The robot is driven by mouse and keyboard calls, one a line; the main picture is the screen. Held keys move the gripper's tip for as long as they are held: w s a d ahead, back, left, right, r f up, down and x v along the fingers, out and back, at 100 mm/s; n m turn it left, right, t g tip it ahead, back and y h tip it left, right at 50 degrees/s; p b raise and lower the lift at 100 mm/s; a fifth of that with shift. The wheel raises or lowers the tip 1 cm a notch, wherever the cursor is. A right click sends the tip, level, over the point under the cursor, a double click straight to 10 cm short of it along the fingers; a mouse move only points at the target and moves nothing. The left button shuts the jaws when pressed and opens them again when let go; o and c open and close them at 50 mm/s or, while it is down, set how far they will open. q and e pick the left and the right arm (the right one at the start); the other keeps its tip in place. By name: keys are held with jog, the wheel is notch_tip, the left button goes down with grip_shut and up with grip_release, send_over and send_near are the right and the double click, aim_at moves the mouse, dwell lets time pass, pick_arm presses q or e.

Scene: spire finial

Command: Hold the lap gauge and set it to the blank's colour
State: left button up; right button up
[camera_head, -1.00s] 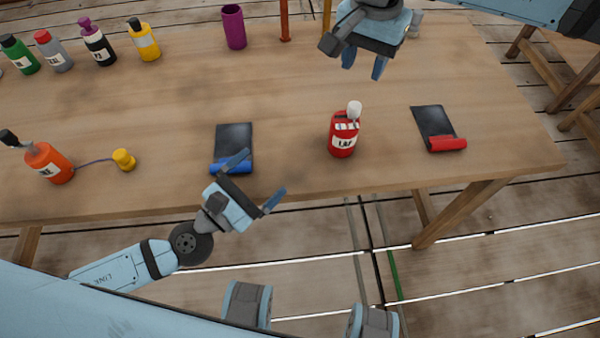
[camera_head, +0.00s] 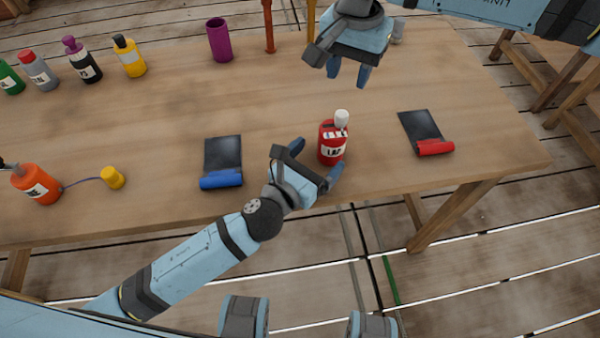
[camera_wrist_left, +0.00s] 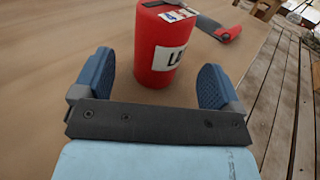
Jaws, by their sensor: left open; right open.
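The lap gauge looks to be the red canister (camera_head: 331,146) with a white knob and a white label reading LAP. It stands upright near the table's front edge. My left gripper (camera_head: 317,161) is open just in front of it. In the left wrist view the red canister (camera_wrist_left: 165,50) stands ahead between the spread blue fingers of my left gripper (camera_wrist_left: 156,68), apparently clear of both. Its top is cut off there. My right gripper (camera_head: 348,77) is open and empty above the table behind the canister. I cannot tell which thing is the blank.
Dark sheets with a blue roll (camera_head: 221,180) and a red roll (camera_head: 435,147) lie on either side. An orange bottle (camera_head: 37,184) is tied by a cord to a yellow cap (camera_head: 113,177). Several bottles and a purple cup (camera_head: 219,40) stand behind. The middle of the table (camera_head: 150,120) is clear.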

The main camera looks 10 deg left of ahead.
aim_at(332, 141)
pick_arm(q)
jog(key=x, duration=0.5)
jog(key=shift+w+d, duration=0.2)
jog(key=shift+w, duration=0.1)
jog(key=shift+c, duration=0.3)
